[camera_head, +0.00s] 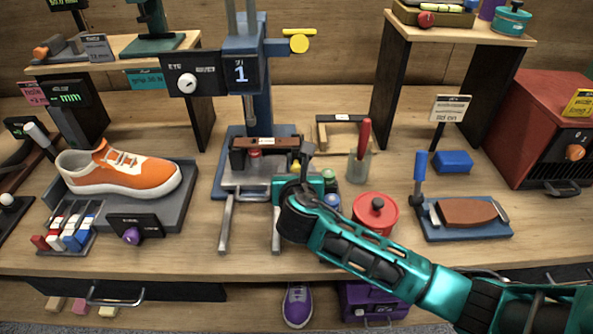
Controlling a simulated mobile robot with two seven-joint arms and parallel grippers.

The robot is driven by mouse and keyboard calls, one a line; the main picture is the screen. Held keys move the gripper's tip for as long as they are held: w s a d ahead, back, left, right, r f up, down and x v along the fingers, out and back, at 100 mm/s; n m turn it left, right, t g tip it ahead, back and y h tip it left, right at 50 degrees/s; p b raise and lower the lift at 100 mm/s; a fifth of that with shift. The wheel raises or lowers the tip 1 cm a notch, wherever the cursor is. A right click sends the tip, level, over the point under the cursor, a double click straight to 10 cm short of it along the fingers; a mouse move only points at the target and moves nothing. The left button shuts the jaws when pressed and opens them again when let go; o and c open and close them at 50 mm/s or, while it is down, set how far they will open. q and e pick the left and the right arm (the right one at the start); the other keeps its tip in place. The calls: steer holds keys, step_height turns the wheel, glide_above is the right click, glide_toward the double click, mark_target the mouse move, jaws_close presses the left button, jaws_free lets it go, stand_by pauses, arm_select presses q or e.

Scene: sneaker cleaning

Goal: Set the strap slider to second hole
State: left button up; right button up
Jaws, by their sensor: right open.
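A blue press (248,85) stands at the middle of the bench with a display reading 1 and a white dial. A dark brown strap-like bar (264,143) lies across its base, with a red knob below it. My right gripper (306,158), on the teal arm from the right, is open and close to the bar's right end. I cannot tell whether it touches the bar. The gripper partly hides coloured buttons at the press's right side. My left gripper is out of view.
An orange sneaker (118,170) sits on a grey stand at left. A cup with a red-handled tool (364,140), a red lidded pot (375,212) and a blue board with brown leather (466,212) are at right. Bare wood shows along the front edge.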

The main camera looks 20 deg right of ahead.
steer(key=shift+w+d+f, duration=0.1)
steer(key=shift+w, duration=0.2)
steer(key=shift+c, duration=0.4)
jaws_close()
